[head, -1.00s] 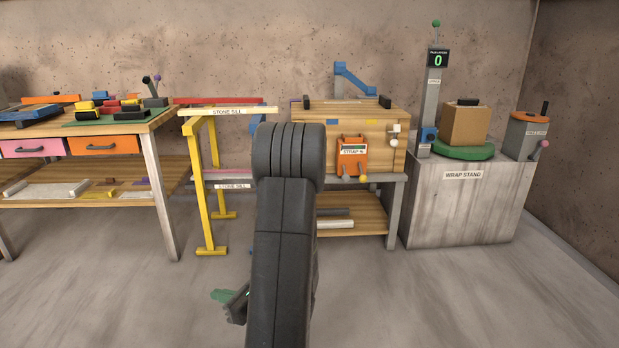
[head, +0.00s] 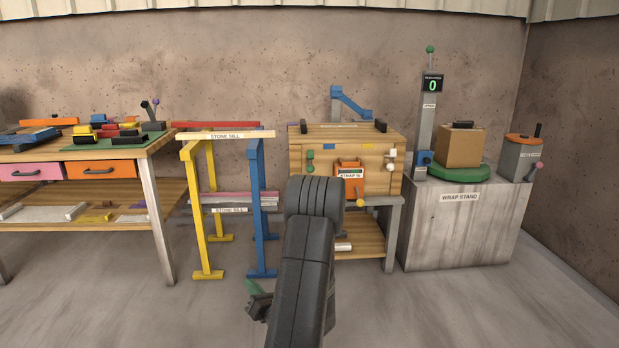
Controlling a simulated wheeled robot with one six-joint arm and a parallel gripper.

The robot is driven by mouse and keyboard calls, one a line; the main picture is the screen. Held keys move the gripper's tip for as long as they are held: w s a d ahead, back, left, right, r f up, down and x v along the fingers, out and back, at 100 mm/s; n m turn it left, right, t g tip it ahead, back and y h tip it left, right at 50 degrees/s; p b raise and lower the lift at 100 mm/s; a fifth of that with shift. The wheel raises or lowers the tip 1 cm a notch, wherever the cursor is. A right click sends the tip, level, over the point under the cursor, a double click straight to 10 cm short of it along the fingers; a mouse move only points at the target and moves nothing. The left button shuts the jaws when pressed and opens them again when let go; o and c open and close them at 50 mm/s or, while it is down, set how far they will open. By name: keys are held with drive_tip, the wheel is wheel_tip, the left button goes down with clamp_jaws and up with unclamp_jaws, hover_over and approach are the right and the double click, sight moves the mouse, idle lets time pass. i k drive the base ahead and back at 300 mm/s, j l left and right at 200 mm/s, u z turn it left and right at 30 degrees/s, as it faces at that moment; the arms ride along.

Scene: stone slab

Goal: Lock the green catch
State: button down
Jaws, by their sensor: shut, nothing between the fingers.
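The green catch (head: 310,160) is on the left of the front face of a wooden chest (head: 330,146), a small green fitting with a knob below it. A white catch (head: 391,160) is on the right of the same face. My gripper (head: 255,295) is low in front of the benches, left of my dark arm, well short of the chest. It is shut and empty, though partly hidden by my arm, and green shows at its tip.
An orange strap tensioner (head: 349,166) hangs on the chest's front, with yellow and orange knobs below. A trestle with yellow (head: 200,210) and blue (head: 262,210) legs stands left. The wrap stand (head: 459,225) is right. Open floor lies in front.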

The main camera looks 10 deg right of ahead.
sight(311, 168)
drive_tip(key=i+z, duration=0.25)
drive_tip(key=i, duration=0.3)
drive_tip(key=i+j+z, duration=0.2)
drive_tip(key=i, duration=0.35)
drive_tip(key=i+j+z, duration=0.25)
drive_tip(key=i, duration=0.25)
drive_tip(key=i+j+z, duration=0.2)
drive_tip(key=i, duration=0.3)
drive_tip(key=j, duration=0.1)
